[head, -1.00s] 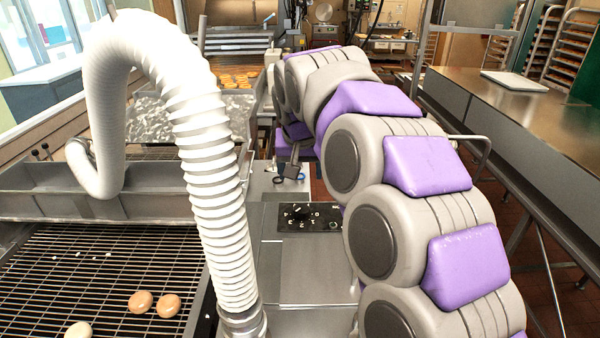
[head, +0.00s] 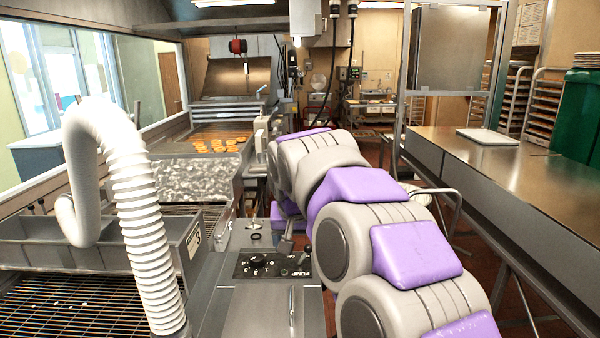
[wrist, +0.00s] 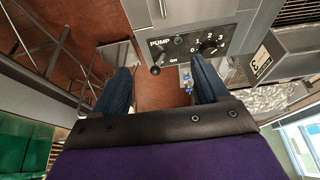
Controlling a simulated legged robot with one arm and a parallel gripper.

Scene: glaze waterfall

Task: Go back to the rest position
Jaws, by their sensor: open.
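My gripper (wrist: 162,82) is open and empty in the wrist view, with its two dark blue fingers spread apart. Beyond the fingers is the black pump panel (wrist: 185,40), with a lever (wrist: 156,67) marked PUMP and ON and a round numbered dial (wrist: 208,47). The fingers look apart from the lever and the dial. In the head view my purple and grey arm reaches forward on the right, and my gripper (head: 286,243) is small and partly hidden near the pump panel (head: 270,265).
A white ribbed hose (head: 140,215) arches over the wire rack (head: 70,310) at left. A steel table (head: 530,180) with a white tray (head: 487,137) stands right. Red floor lies between the machine and table.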

